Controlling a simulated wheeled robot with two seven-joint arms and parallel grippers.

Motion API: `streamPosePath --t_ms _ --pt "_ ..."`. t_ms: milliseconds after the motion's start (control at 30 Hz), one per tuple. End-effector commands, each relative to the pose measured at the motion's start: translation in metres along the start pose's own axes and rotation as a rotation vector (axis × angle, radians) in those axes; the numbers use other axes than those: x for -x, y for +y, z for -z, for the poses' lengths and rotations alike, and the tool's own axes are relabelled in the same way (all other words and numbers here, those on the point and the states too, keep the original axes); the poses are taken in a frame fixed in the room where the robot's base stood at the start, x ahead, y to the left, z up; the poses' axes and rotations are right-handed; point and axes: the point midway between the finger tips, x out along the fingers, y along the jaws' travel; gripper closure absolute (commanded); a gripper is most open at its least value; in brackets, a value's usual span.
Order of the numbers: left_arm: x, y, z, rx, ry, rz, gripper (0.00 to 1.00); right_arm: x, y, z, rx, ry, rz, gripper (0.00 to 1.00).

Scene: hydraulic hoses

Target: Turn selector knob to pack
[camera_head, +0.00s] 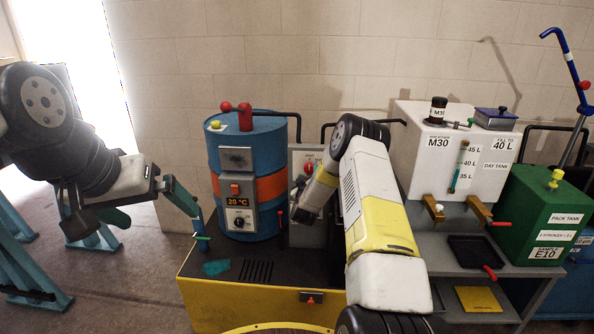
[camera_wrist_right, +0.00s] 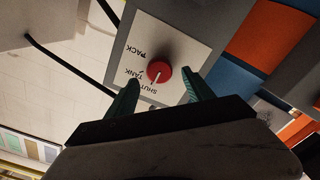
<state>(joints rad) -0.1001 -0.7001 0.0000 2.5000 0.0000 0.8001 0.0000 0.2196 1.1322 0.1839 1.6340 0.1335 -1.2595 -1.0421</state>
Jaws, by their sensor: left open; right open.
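The red selector knob (camera_wrist_right: 159,71) sits on a pale plate marked PACK, TANK and SHUT, which appears upside down in the right wrist view. Its white mark points down and slightly left, towards SHUT. In the head view the knob (camera_head: 309,168) shows on a grey panel (camera_head: 300,157), partly hidden by my right arm. My right gripper (camera_wrist_right: 161,80) is open, its two teal fingertips on either side of the knob in the picture; I cannot tell whether they touch it. My left gripper (camera_head: 160,213) is open and empty, left of the blue drum.
A blue drum (camera_head: 238,152) with an orange band stands left of the panel on a yellow-sided bench (camera_head: 240,303). A white day tank (camera_head: 460,150), a green pack tank (camera_head: 548,215) and a black tray (camera_head: 478,252) are at the right. Black hoses run behind the panel.

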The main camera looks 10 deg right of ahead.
Motion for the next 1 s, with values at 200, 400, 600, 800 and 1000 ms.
streamPosePath --t_ms 200,400,600,800,1000 --pt "0.0 0.0 0.0 0.0 0.0 0.0 0.0 -0.021 0.0 0.0 -0.001 0.0 0.0 0.39" --pt "0.0 0.0 0.0 0.0 0.0 0.0 0.0 -0.024 0.0 0.0 0.0 0.0 0.001 0.39" --pt "0.0 0.0 0.0 0.0 0.0 0.0 0.0 -0.024 0.0 0.0 0.0 0.0 0.001 0.57" --pt "0.0 0.0 0.0 0.0 0.0 0.0 0.0 -0.024 0.0 0.0 0.0 0.0 0.001 0.96" --pt "0.0 0.0 0.0 0.0 0.0 0.0 0.0 -0.024 0.0 0.0 -0.008 0.0 0.001 1.0"
